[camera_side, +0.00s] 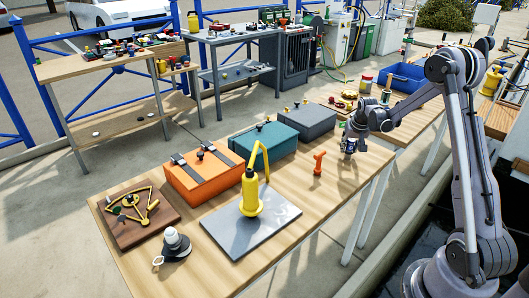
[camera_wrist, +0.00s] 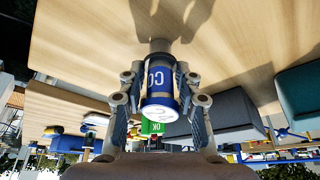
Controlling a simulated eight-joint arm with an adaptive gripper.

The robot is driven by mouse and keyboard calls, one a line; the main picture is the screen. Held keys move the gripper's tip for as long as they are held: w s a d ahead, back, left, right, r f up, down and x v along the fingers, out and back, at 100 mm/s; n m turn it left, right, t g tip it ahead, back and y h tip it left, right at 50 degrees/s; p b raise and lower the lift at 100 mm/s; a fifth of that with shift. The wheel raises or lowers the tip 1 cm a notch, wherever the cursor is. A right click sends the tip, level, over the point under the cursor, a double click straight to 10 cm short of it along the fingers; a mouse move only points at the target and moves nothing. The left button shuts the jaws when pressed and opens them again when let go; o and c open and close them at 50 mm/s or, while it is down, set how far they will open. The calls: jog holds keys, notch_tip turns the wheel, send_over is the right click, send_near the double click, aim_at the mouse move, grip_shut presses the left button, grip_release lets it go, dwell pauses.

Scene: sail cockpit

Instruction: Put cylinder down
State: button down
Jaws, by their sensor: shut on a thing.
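My gripper (camera_wrist: 161,98) is shut on a small cylinder (camera_wrist: 159,78) with a blue band, white lettering and a pale end. In the wrist view a jaw stands on each side of it. In the side view my gripper (camera_side: 352,133) is over the right end of the wooden table (camera_side: 300,225), and the cylinder (camera_side: 349,146) is small and partly hidden by the jaws. I cannot tell whether it touches the tabletop.
An orange tool (camera_side: 318,163) stands left of my gripper. Grey (camera_side: 308,120) and teal (camera_side: 263,144) cases are behind it. A yellow pump (camera_side: 251,195) on a grey plate, an orange case (camera_side: 204,178) and a sextant board (camera_side: 138,212) lie further left. Some bare wood separates them.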

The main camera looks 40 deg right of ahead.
jog(key=c, duration=0.9)
grip_release()
jog(key=shift+c, duration=0.2)
jog(key=v, duration=1.2)
jog(key=a+r+n, duration=0.2)
jog(key=a+r, duration=0.2)
jog(key=a, duration=0.6)
jog(key=s+a+n+t+y, duration=0.1)
jog(key=s+a, duration=0.5)
jog(key=a, duration=0.6)
jog(key=s+a+n+t+y, duration=0.2)
jog(key=s+a+n, duration=0.4)
jog(key=a, duration=0.5)
jog(key=shift+s+a+r+t, duration=0.15)
jog(key=shift+a+r+t, duration=0.2)
jog(key=shift+r+t, duration=0.05)
